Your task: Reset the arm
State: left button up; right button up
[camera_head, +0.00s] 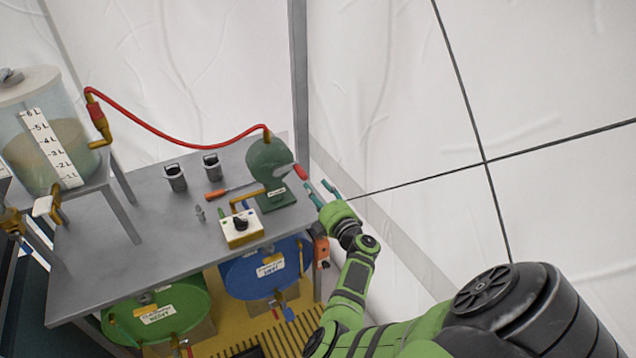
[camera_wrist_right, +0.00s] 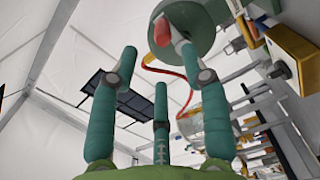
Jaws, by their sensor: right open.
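My right arm reaches up from the lower right in the head view. Its green gripper (camera_head: 319,188) is at the right end of the grey table (camera_head: 130,235), beside the green rounded device (camera_head: 268,160). In the right wrist view the gripper (camera_wrist_right: 158,62) has its teal fingers spread with nothing between them. My left gripper is not in view.
A control box (camera_head: 242,228), two dark cups (camera_head: 175,178) and an orange-handled tool (camera_head: 216,194) are on the table. A red hose (camera_head: 180,138) runs to a clear tank (camera_head: 40,150). Blue (camera_head: 262,277) and green (camera_head: 165,308) barrels lie below. White tent wall (camera_head: 400,90) stands right.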

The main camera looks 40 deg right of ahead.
jog(key=shift+s+a, duration=0.1)
jog(key=shift+s, duration=0.05)
jog(key=shift+f, duration=0.1)
dwell(0.4)
jog(key=s+a+f+n+g+y, duration=0.1)
jog(key=a+f+n+g+y, duration=0.15)
jog(key=a+f+n, duration=0.45)
jog(key=s+a+f+n+g+y, duration=0.1)
jog(key=a+f+n+g+y, duration=0.15)
jog(key=f+n, duration=0.7)
jog(key=s+a+f+n+g, duration=0.3)
jog(key=s+a+f+n, duration=0.15)
jog(key=f+n, duration=0.2)
jog(key=s+a+f+n+g, duration=0.2)
jog(key=s+a+f+n, duration=0.1)
jog(key=s+f+n, duration=0.4)
jog(key=s+a+f+n+g, duration=0.2)
jog(key=s+f+n, duration=0.2)
jog(key=s+n, duration=0.6)
jog(key=s+a+f+n+g, duration=0.2)
jog(key=s+f+n, duration=0.2)
jog(key=s+n, duration=0.7)
jog(key=s+a+f+n+g, duration=0.2)
jog(key=s+f+n, duration=0.2)
jog(key=s+n, duration=0.6)
jog(key=s, duration=0.3)
jog(key=shift+f+h, duration=0.15)
jog(key=shift+h, duration=0.15)
